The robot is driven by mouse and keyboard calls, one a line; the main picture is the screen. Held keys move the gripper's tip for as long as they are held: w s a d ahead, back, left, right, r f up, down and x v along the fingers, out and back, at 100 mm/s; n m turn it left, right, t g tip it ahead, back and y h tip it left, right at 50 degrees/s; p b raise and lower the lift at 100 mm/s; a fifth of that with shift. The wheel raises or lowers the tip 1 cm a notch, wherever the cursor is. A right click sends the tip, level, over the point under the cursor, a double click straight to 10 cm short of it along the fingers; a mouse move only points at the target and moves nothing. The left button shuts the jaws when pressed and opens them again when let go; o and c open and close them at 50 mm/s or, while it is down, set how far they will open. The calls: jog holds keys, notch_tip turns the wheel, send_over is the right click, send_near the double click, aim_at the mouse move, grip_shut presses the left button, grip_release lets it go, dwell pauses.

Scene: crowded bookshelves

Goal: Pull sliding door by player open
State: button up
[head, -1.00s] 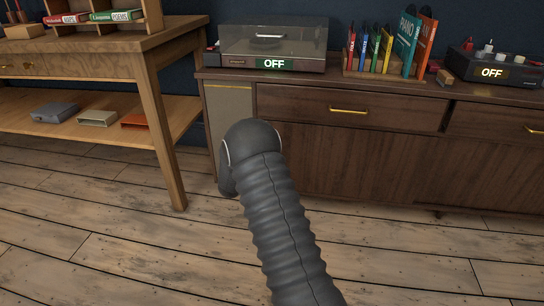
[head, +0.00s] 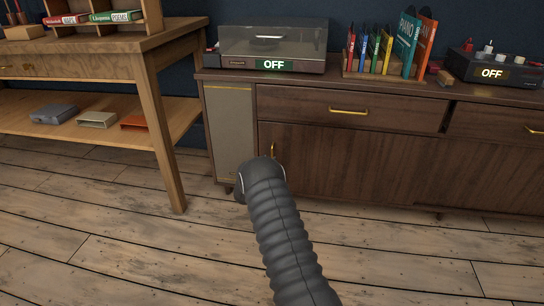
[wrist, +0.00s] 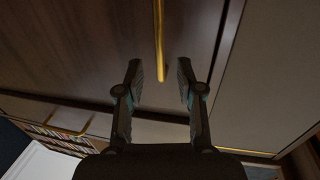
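The player (head: 270,45) stands on the left end of a dark wood cabinet, with a green OFF display on its front. Below the drawer is a brown wood door (head: 340,165) with a slim vertical gold handle (head: 272,150) near its left edge. In the wrist view the handle (wrist: 158,35) runs down from the top edge and its end lies between the fingertips in the picture. My gripper (wrist: 158,64) is open, one finger on each side of the handle's line. I cannot tell whether the handle is within the fingers' depth. In the head view my arm hides the gripper.
A grey panel (head: 230,130) with gold trim is left of the door. A drawer with a gold pull (head: 348,111) is above it. A wooden table (head: 160,110) stands close on the left. The plank floor (head: 130,250) in front is clear.

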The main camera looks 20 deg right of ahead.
jog(key=shift+x, duration=2.45)
grip_shut()
